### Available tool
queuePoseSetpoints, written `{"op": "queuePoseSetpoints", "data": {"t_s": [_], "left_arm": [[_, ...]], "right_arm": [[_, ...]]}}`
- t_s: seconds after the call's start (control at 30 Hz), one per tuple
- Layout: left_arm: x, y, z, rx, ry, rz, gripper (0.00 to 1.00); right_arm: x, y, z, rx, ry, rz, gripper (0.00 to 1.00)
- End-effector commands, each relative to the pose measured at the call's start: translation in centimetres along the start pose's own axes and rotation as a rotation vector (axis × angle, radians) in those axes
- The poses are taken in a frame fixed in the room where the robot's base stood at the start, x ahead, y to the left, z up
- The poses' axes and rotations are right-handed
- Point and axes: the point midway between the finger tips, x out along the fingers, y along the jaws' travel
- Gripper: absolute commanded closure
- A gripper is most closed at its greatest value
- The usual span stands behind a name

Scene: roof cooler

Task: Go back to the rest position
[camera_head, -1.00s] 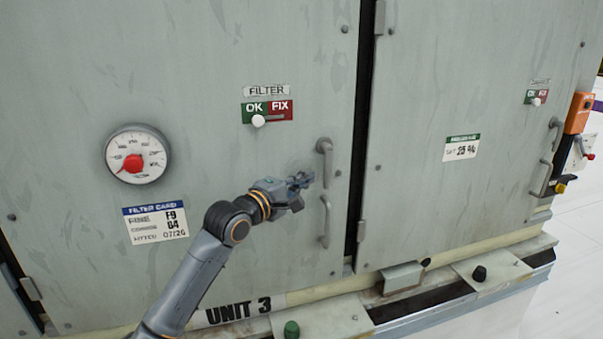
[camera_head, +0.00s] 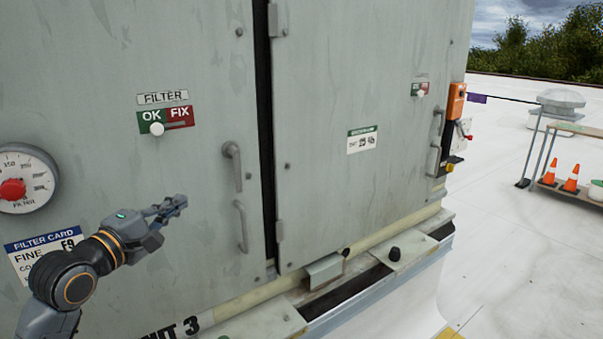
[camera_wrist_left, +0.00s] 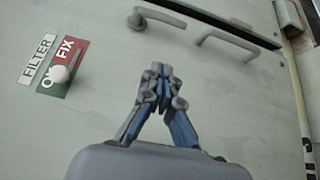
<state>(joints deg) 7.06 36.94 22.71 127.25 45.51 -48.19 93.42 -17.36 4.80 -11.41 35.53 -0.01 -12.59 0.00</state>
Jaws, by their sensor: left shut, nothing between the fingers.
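My left gripper (camera_head: 169,208) is shut and empty in front of the grey cabinet door (camera_head: 85,100) of the unit. In the head view it is left of the lever handle (camera_head: 233,165) and the fixed pull handle (camera_head: 242,226), apart from both. In the left wrist view the gripper's fingertips (camera_wrist_left: 161,68) meet, with the lever handle (camera_wrist_left: 157,17) and pull handle (camera_wrist_left: 240,39) beyond them. The FILTER slider (camera_head: 157,129) sits on the green OK side; it also shows in the left wrist view (camera_wrist_left: 60,74). My right gripper is not in view.
A gauge (camera_head: 22,180) and a filter card (camera_head: 40,250) are on the door at left. A second door (camera_head: 370,90) with an orange box (camera_head: 455,101) is at right. The white roof is open beyond, with a cart (camera_head: 575,190) carrying orange cones (camera_head: 571,180).

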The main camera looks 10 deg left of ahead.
Motion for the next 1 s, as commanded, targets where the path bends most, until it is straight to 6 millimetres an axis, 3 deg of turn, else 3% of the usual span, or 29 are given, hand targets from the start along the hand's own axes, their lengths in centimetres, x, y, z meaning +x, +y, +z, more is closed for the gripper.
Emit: {"op": "queuePoseSetpoints", "data": {"t_s": [0.07,0.17,0.27,0.33,0.5,0.6,0.8,1.0], "left_arm": [[0.0,-0.8,0.2,0.016,0.0,-0.019,1.0],[0.0,-4.0,1.2,0.093,-0.004,-0.092,1.0],[-0.6,-9.8,3.1,0.245,-0.028,-0.227,1.0],[-1.8,-14.7,4.9,0.385,-0.066,-0.344,1.0],[-7.2,-25.7,9.8,0.739,-0.242,-0.621,1.0],[-11.4,-30.6,12.6,0.929,-0.39,-0.753,1.0],[-19.0,-36.0,16.9,1.199,-0.686,-0.911,1.0],[-25.4,-38.3,20.1,1.365,-0.964,-0.985,1.0]], "right_arm": [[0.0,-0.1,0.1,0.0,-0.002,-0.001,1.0],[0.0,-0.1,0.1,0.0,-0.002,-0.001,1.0],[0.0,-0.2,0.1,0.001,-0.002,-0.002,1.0],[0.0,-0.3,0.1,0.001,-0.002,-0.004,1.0],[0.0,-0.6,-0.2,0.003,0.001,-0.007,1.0],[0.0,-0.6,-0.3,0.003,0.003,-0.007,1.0],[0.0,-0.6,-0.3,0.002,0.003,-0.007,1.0],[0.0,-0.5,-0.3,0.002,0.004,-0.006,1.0]]}}
